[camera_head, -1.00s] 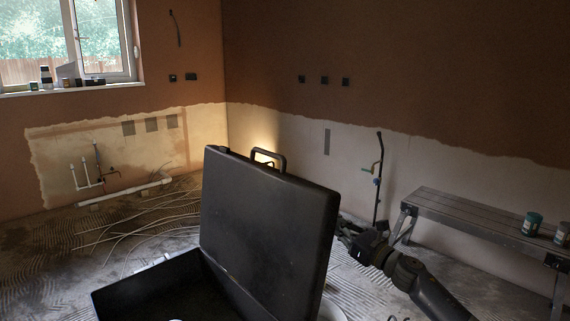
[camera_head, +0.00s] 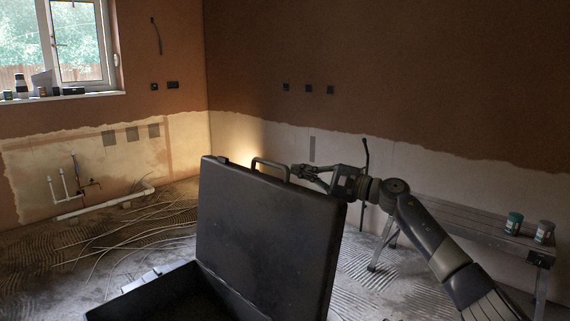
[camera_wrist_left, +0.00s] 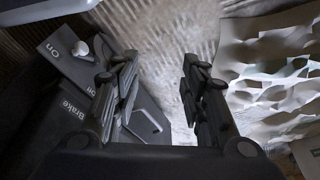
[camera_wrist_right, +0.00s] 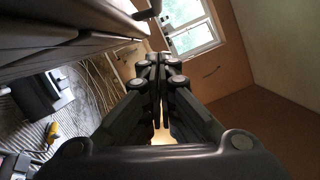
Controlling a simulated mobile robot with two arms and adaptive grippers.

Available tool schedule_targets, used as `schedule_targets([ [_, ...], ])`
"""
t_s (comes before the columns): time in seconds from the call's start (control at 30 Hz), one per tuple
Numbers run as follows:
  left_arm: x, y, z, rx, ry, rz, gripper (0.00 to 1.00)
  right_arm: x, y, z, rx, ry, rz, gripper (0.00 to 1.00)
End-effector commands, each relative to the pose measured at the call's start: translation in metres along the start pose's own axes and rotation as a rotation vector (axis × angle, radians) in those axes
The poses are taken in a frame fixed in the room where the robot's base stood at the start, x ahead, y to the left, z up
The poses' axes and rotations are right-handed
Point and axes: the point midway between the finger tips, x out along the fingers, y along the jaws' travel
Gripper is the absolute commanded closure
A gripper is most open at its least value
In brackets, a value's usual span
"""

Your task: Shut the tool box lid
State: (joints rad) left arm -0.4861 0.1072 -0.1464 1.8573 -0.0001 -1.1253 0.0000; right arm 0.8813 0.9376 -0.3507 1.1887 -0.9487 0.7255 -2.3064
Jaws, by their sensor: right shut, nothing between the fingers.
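The black tool box stands open in the head view. Its lid (camera_head: 268,235) is raised upright, with a handle (camera_head: 270,166) on its top edge. The box base (camera_head: 165,296) is a dark open tray at the bottom of the view. My right gripper (camera_head: 302,172) is behind the lid's top edge, just right of the handle, pointing left. It is shut and empty. The lid also shows close at the upper left of the right wrist view (camera_wrist_right: 60,35). My left gripper (camera_wrist_left: 158,75) shows only in its wrist view, with its fingers apart and nothing between them.
A grey bench (camera_head: 455,222) with two small cans (camera_head: 513,223) stands at the right. Pale cables (camera_head: 130,232) lie on the floor at the left, near white pipes (camera_head: 65,190). A panel marked "On" and "Brake" (camera_wrist_left: 75,75) is beside the left gripper.

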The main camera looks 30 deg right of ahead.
Motion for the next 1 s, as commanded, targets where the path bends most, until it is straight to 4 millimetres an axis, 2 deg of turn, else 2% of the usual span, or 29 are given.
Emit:
schedule_targets([
  [0.1, 0.012, 0.001, 0.008, 0.001, -0.011, 0.002, 0.60, 0.027, -0.004, 0.001, 0.003, -0.001, -0.004, 1.00],
  [0.43, 0.036, 0.003, 0.024, 0.004, -0.023, 0.004, 0.60, 0.032, -0.001, 0.034, 0.000, 0.001, 0.000, 1.00],
  [1.0, 0.040, 0.003, 0.026, 0.005, -0.027, 0.004, 0.60, 0.032, -0.002, 0.038, -0.008, 0.002, 0.000, 1.00],
])
